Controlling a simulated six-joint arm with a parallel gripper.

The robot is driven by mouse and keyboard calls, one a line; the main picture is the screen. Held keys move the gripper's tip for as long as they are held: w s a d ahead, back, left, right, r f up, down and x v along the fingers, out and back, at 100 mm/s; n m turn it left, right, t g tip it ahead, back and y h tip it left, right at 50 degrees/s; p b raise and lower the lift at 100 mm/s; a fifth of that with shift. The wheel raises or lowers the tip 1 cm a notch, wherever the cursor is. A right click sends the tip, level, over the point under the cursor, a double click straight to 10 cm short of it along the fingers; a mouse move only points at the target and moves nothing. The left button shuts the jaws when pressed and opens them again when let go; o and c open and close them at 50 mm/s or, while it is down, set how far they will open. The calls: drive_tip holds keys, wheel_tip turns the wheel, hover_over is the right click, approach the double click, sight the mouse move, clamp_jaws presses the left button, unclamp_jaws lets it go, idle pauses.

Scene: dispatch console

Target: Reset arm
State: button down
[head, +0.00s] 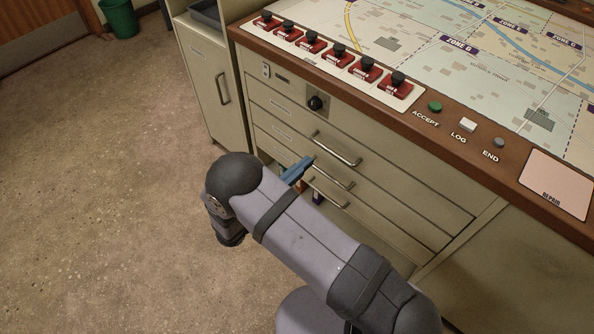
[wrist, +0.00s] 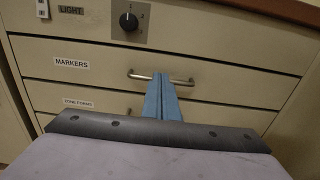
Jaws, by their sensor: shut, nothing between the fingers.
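My gripper (head: 308,161) shows as blue fingers beyond my grey arm in the head view, in front of the console's drawers. In the wrist view the two blue fingers (wrist: 162,80) are together, with nothing between them. My arm hides part of the lower drawers in the head view.
The console top holds a map (head: 420,45), a row of red switches with black knobs (head: 313,42), and ACCEPT (head: 435,106), LOG (head: 467,124) and END (head: 498,142) buttons. A black rotary knob (head: 315,103) sits above the handles.

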drive_tip(key=shift+v, duration=1.15)
drive_tip(key=shift+f, duration=0.1)
